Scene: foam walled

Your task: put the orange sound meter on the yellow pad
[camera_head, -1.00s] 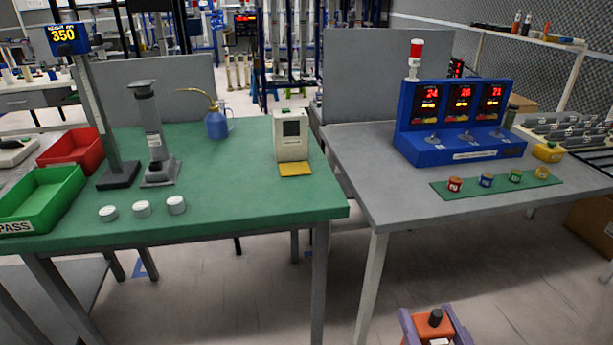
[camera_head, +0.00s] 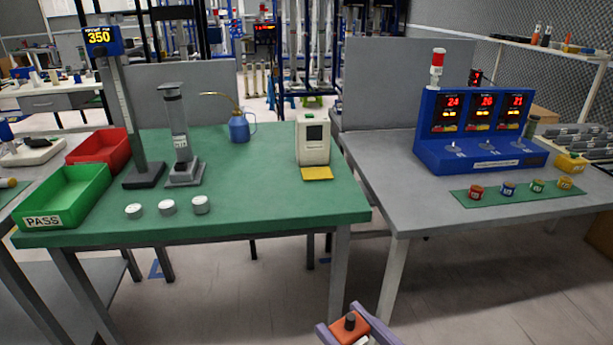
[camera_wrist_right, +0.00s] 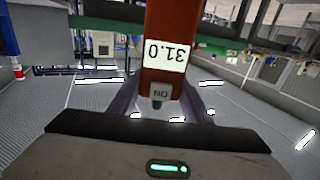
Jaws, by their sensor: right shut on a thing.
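The orange sound meter (camera_head: 352,326) is at the bottom of the head view, held in my right gripper (camera_head: 357,334). The purple-grey fingers are on either side of it, and a dark tip sticks up from the meter. In the right wrist view the meter (camera_wrist_right: 165,25) is between the fingers, its white display reading 31.0 upside down. The yellow pad (camera_head: 317,173) lies on the green table, directly in front of a white boxy device (camera_head: 313,143). The meter is apart from the pad, on the near side of the table. My left gripper is not in view.
The green table (camera_head: 262,205) also bears white discs (camera_head: 168,207), a blue oil can (camera_head: 239,127), a grey stand (camera_head: 186,172), a green tray (camera_head: 95,185) and a red tray (camera_head: 98,148). A grey table (camera_head: 400,205) with a blue display unit (camera_head: 440,152) stands right. Table around the pad's front is clear.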

